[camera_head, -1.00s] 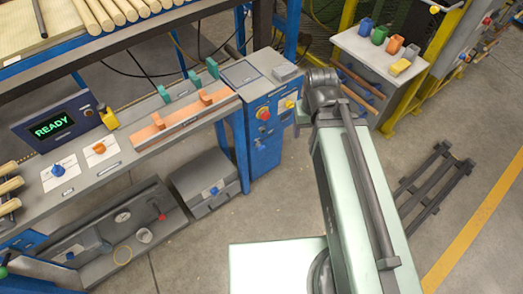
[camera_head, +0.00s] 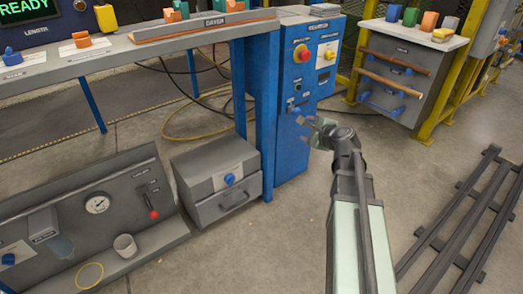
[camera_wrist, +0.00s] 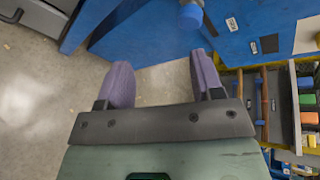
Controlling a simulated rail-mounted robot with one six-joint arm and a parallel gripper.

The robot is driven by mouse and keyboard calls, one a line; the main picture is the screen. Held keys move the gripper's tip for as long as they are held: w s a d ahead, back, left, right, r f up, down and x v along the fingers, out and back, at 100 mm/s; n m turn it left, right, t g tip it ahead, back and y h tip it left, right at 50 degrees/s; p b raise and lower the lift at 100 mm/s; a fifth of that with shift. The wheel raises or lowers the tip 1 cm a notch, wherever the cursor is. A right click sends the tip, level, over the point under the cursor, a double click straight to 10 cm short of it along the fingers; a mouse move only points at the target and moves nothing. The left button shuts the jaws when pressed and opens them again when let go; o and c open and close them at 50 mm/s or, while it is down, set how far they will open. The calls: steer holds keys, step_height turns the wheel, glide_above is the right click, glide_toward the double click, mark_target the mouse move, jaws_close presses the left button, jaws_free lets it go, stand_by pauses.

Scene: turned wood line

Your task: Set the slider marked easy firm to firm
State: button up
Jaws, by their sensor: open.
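My gripper (camera_head: 309,127) is at the blue cabinet (camera_head: 291,150), in front of its lower panel. It is open and empty. In the wrist view its two purple fingers (camera_wrist: 160,62) stand wide apart with bare floor between them. A blue knob (camera_wrist: 190,15) sticks out of the blue cabinet face just beyond the right fingertip, apart from it. In the head view, small fittings (camera_head: 291,101) show above the gripper. I cannot tell which control is the easy firm slider.
A red button (camera_head: 302,54) and a yellow knob (camera_head: 330,55) are higher on the cabinet. A grey box with a blue knob (camera_head: 229,179) stands left on the floor. A rack with wooden rods (camera_head: 395,72) is to the right. A dark slatted pallet (camera_head: 455,235) lies at the right.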

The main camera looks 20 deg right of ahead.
mark_target(298, 113)
steer(key=w+m+b, duration=0.1)
steer(key=w, duration=0.2)
steer(key=w+m+h, duration=0.1)
steer(key=w, duration=0.2)
steer(key=w+m+t+b, duration=0.1)
steer(key=w+m, duration=0.1)
steer(key=w, duration=0.2)
steer(key=shift+w+d+f+b, duration=0.1)
steer(key=shift+d+f+b, duration=0.05)
steer(key=shift+d+b, duration=0.15)
steer(key=shift+w+a, duration=0.15)
steer(key=shift+w, duration=0.35)
